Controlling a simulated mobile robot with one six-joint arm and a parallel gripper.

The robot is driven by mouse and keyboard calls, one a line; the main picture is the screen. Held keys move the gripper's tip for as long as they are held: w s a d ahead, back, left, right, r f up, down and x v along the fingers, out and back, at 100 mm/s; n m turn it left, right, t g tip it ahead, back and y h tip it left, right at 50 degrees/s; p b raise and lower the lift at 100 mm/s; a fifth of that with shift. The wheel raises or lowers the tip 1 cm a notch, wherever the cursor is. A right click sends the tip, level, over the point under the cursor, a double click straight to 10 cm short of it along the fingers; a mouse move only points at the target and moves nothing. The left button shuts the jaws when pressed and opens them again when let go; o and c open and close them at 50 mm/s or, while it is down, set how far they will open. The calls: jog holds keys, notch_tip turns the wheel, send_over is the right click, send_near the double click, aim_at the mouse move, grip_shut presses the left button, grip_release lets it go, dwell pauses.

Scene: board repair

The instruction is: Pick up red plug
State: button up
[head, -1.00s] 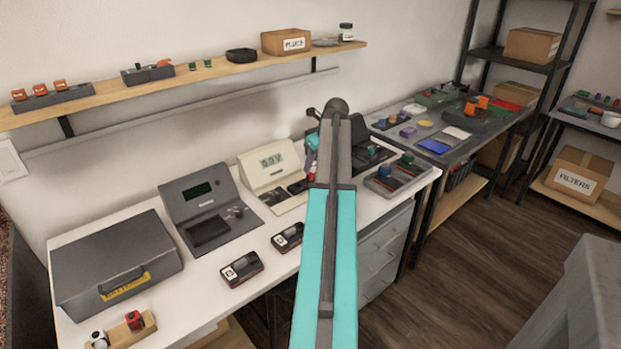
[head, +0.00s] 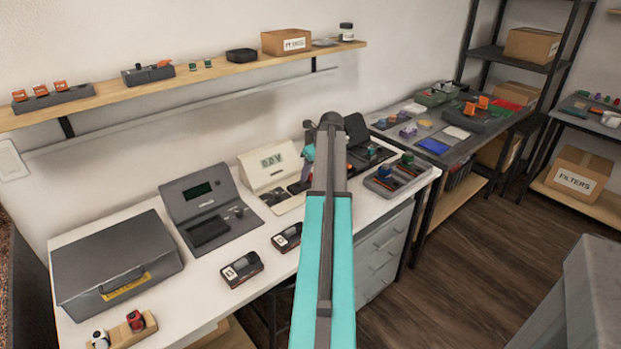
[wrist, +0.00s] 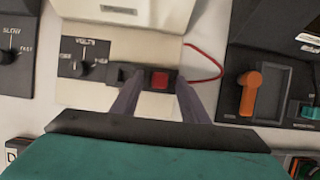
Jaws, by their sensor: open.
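In the wrist view the red plug (wrist: 160,80) sits in a dark block at the front of a cream meter (wrist: 130,45). A thin red wire (wrist: 218,62) loops to the right of the block. My gripper (wrist: 158,84) is open, with one dark finger to the left of the plug and one to the right. I cannot tell whether either finger touches it. In the head view the cream meter (head: 268,163) reads about 0.0V. My arm hides most of the gripper and the plug there.
A dark unit with an orange lever (wrist: 250,92) stands close on the right. A grey meter (head: 210,205) and a grey case (head: 115,262) stand to the left on the white bench. Two small dark devices, one nearer (head: 242,269), lie in front. A shelf (head: 190,82) runs above.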

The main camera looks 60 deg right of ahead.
grip_shut()
jog(key=shift+r, duration=0.1)
jog(key=shift+r, duration=1.6)
jog(key=s+a, duration=0.1)
jog(key=s, duration=0.4)
jog(key=s+a+r, duration=0.1)
jog(key=s+a, duration=0.1)
jog(key=s, duration=0.3)
jog(key=s+a+b, duration=0.1)
jog(key=s+a, duration=0.1)
jog(key=s, duration=0.3)
jog(key=shift+a+r, duration=0.2)
jog(key=shift+r, duration=0.1)
jog(key=shift+s, duration=0.1)
jog(key=shift+r+p, duration=0.65)
jog(key=shift+p, duration=0.2)
